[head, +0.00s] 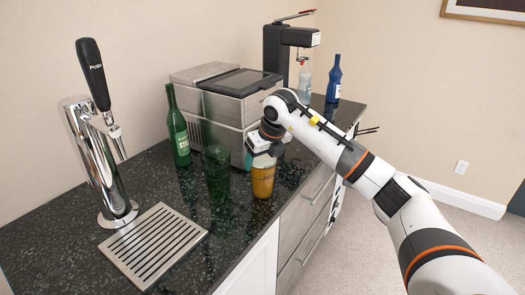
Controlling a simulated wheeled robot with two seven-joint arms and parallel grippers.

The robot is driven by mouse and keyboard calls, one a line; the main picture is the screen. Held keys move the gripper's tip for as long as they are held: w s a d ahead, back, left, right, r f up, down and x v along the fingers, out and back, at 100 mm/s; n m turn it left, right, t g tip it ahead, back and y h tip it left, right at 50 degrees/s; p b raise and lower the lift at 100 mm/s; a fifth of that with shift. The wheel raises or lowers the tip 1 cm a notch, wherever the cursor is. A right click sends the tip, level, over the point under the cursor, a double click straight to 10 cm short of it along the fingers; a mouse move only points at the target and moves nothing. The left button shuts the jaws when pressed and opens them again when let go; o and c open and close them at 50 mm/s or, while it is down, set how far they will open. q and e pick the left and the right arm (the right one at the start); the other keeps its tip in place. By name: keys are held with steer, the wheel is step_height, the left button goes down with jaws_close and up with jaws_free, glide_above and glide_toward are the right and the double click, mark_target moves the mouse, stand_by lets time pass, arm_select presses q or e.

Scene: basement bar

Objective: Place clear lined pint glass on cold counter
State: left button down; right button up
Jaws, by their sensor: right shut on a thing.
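My right gripper (262,149) reaches in from the right over the dark speckled counter (225,235). It is shut at the rim of an amber-looking glass (263,181), which is upright at the counter's front edge. I cannot tell whether this is the clear lined pint glass, as lines on it are not clear. The gripper hides part of the rim. Whether the base touches the counter is hard to tell. A dark green see-through glass (217,172) stands just left of it. My left gripper is not in view.
A chrome beer tap (98,165) and a slatted drip tray (153,244) are at left. A green bottle (178,128) stands by the steel machine (228,98). A black dispenser (280,50) and blue bottle (334,80) are at the back. Bare counter lies between tray and glasses.

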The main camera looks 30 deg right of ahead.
steer(key=shift+r, duration=0.1)
steer(key=o, duration=2)
steer(key=shift+o, duration=0.2)
steer(key=shift+r, duration=0.1)
steer(key=b+v, duration=0.1)
steer(key=v, duration=1.1)
steer(key=shift+s, duration=0.1)
